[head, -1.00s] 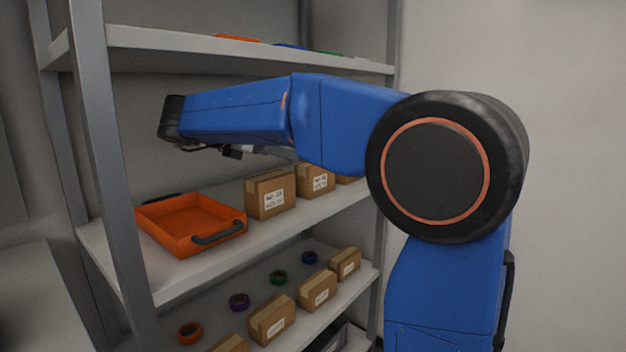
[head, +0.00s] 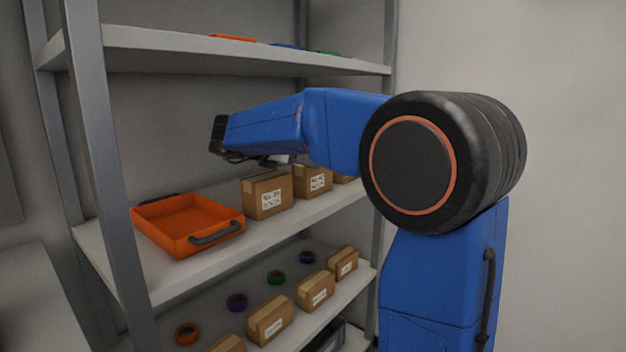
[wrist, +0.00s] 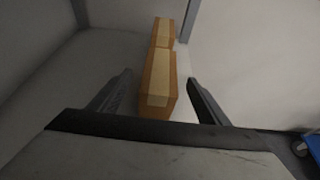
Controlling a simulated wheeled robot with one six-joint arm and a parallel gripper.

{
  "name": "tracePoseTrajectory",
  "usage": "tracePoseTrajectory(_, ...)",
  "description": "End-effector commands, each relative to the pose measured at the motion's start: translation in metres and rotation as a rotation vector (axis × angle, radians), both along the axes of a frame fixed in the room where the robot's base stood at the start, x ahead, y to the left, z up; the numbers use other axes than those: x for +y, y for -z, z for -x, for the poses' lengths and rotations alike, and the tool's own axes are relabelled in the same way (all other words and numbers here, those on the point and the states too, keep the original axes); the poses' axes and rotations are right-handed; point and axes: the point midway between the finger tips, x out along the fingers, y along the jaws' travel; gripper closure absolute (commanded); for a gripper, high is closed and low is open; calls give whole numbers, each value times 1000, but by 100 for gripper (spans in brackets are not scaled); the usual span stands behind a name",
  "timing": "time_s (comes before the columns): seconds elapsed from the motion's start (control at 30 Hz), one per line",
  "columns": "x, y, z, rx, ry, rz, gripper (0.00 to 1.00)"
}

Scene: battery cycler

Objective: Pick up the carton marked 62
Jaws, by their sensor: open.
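Brown cartons stand in a row on the middle shelf (head: 150,277). The front carton (head: 267,196) and the one behind it (head: 313,181) carry white labels too small to read surely; I cannot tell which is marked 62. In the wrist view, a near carton (wrist: 159,82) with a pale tape strip lies between the fingers of my open, empty gripper (wrist: 160,76), seen from above. A farther carton (wrist: 164,32) stands behind it. In the head view my gripper is mostly hidden under my arm's end, above the cartons.
An orange tray (head: 188,222) with dark handles sits left of the cartons. The lower shelf holds more cartons (head: 270,320) and several tape rings (head: 237,302). The upper shelf (head: 160,42) is above my arm. A grey rack post (head: 100,160) stands at the front left.

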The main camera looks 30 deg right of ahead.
Motion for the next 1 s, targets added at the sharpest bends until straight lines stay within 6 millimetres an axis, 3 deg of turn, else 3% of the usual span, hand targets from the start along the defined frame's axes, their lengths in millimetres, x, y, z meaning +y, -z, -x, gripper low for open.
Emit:
tracePoseTrajectory(0.17, -20, 9, -6, 0, 1, 0, 30)
tracePoseTrajectory(0.4, -22, 10, -7, 0, 0, 0, 30)
tracePoseTrajectory(0.47, -22, 10, -7, 0, 0, 0, 42)
tracePoseTrajectory(0.7, -22, 10, -7, 0, 0, 0, 99)
tracePoseTrajectory(1.0, -22, 8, -7, -1, 0, 1, 100)
